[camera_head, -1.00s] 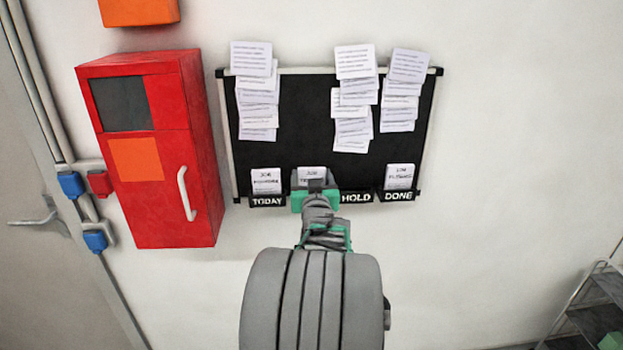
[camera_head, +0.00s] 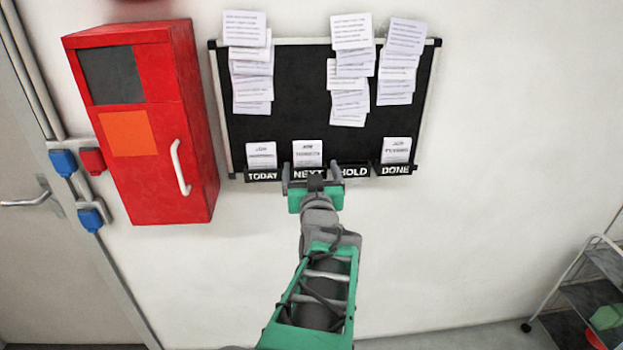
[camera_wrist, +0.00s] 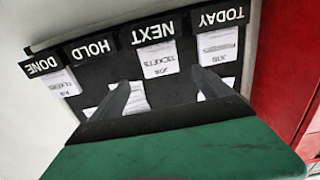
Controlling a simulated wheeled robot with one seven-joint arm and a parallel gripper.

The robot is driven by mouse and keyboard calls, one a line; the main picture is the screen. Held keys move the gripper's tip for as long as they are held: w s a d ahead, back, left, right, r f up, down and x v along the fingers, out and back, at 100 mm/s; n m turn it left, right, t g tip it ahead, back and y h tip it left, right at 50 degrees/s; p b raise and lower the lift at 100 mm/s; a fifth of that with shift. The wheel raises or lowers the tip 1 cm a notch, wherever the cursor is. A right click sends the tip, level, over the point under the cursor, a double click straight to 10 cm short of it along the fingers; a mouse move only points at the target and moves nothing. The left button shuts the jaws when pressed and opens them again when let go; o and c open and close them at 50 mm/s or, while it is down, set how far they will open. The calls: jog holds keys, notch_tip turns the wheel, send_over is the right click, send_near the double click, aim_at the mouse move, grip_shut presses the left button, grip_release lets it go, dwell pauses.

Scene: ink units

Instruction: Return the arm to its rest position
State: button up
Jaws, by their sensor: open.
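My gripper (camera_head: 312,174) is at the lower edge of the black board (camera_head: 305,100), just in front of the NEXT pocket (camera_head: 308,174). Its two fingers are apart, and I see nothing between them. In the wrist view, the fingers of my gripper (camera_wrist: 168,98) point at the board, which appears upside down. A white job card (camera_head: 307,152) stands in the NEXT pocket; it also shows in the wrist view (camera_wrist: 158,60). My arm reaches up from the bottom of the head view, with its green and grey forearm in sight.
Job cards also stand in the TODAY (camera_head: 261,155) and DONE (camera_head: 396,150) pockets. Papers hang on the board above. A red cabinet (camera_head: 150,120) with a white handle is on the wall to the left. A trolley (camera_head: 590,290) stands at lower right. The wall below the board is bare.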

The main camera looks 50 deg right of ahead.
jog(key=shift+v, duration=1.05)
jog(key=shift+w, duration=0.1)
jog(key=w+a+f+n+g+y, duration=0.1)
jog(key=w+a+f+n+y, duration=0.2)
jog(key=a, duration=0.4)
jog(key=w+a+f+n+y, duration=0.1)
jog(key=w+a+f+y, duration=0.3)
jog(key=a+f, duration=0.25)
jog(key=w+a+f+n+g+y, duration=0.1)
jog(key=w+a+f+n+y, duration=0.2)
jog(key=a, duration=0.5)
jog(key=s+a+f+n+g+y, duration=0.1)
jog(key=s+a+f+g, duration=0.1)
jog(key=s+a, duration=0.3)
jog(key=s+a+f+n+g+y, duration=0.2)
jog(key=s+a+g, duration=0.2)
jog(key=a, duration=0.8)
jog(key=shift+s+a+f+g+y, duration=0.2)
jog(key=shift+s+a+g+y, duration=0.1)
jog(key=shift+s+g, duration=0.15)
jog(key=shift+d, duration=0.1)
